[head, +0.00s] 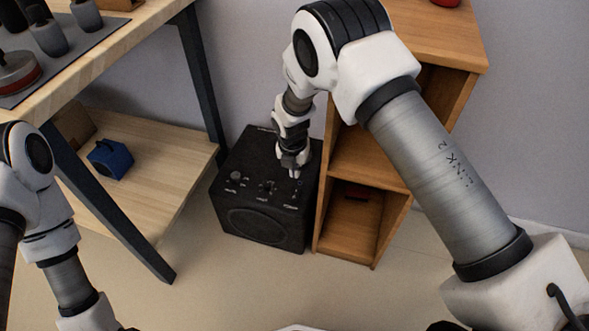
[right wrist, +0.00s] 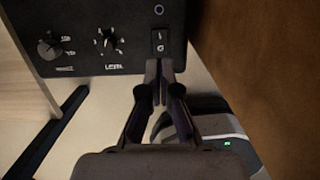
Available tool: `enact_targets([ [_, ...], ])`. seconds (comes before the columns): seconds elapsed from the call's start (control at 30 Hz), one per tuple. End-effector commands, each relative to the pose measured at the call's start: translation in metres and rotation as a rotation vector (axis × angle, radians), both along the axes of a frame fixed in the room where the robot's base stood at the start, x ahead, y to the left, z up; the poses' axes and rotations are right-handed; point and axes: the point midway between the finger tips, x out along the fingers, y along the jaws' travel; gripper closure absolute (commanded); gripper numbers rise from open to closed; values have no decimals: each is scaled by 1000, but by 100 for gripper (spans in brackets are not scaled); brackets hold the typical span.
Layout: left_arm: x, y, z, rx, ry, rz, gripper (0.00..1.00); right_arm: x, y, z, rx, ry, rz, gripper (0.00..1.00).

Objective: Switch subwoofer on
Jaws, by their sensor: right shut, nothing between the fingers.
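The subwoofer (head: 262,226) is a black box on the floor, between the wooden table and the wooden shelf unit. Its control panel (right wrist: 85,65) in the right wrist view carries a knob on the left (right wrist: 50,48), a LEVEL knob (right wrist: 107,40) and a black rocker switch (right wrist: 159,42) marked I and O. Which side of the rocker is pressed I cannot tell. A small round ring (right wrist: 158,9) sits above it, dark inside. My right gripper (head: 294,173) is shut and empty, its fingertips (right wrist: 160,72) just below the switch in the wrist view. Contact is unclear. My left gripper is out of view.
The shelf unit (head: 367,160) stands close on the subwoofer's right and also fills the right of the wrist view (right wrist: 260,70). The table's dark leg (head: 115,200) and lower shelf (head: 165,160), holding a blue box (head: 110,159), are on the left. Floor in front is clear.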

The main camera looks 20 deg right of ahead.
Motion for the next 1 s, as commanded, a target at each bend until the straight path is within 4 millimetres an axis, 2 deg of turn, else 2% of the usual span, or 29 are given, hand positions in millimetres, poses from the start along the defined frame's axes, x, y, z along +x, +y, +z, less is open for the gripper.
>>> enact_targets([
  [0.03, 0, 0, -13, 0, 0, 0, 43, 1, -1, -19, 1, 2, -1, 100],
  [0.1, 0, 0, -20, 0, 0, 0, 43, 3, -2, -34, 1, 0, -1, 100],
  [0.3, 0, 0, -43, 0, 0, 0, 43, 8, -6, -75, 1, -1, 0, 100],
  [0.4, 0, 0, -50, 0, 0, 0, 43, 10, -7, -87, 1, -2, -1, 100],
  [0.53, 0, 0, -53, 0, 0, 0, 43, 11, -7, -93, 1, -1, -1, 100],
  [0.87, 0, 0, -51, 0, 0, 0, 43, 11, -8, -92, 1, -1, -1, 100],
  [1.0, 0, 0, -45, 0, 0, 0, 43, 12, -23, -92, 3, -1, -4, 100],
])
